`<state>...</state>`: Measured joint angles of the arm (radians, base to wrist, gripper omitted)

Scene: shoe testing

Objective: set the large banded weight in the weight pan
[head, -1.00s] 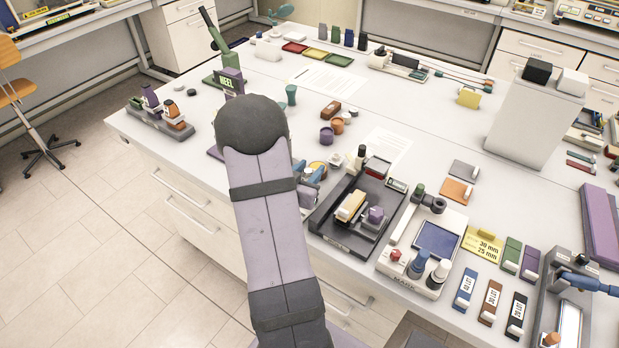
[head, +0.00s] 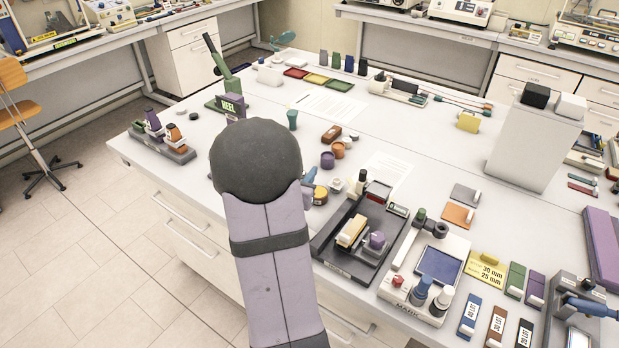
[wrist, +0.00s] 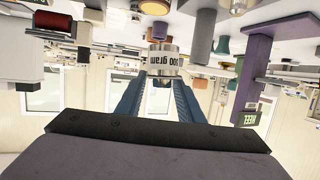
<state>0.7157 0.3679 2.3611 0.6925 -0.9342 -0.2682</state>
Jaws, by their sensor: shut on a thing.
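In the wrist view, which looks upside down, my gripper (wrist: 161,80) has its two blue fingers shut on a silver cylindrical weight (wrist: 158,61). A pale band with black lettering runs round it; "gram" is readable, the number only partly. In the head view my arm covers most of the gripper; a little blue of it shows (head: 309,191) just right of the arm, near the table's front edge. The held weight cannot be made out there. I cannot pick out the weight pan for certain in either view.
A green lever device with a HEEL sign (head: 231,105) stands behind my arm. Purple and orange pots (head: 327,160) stand to its right, near a yellow-topped round piece (head: 320,195). A black tray (head: 349,250) lies right of the arm. Paper sheets lie on clear tabletop behind.

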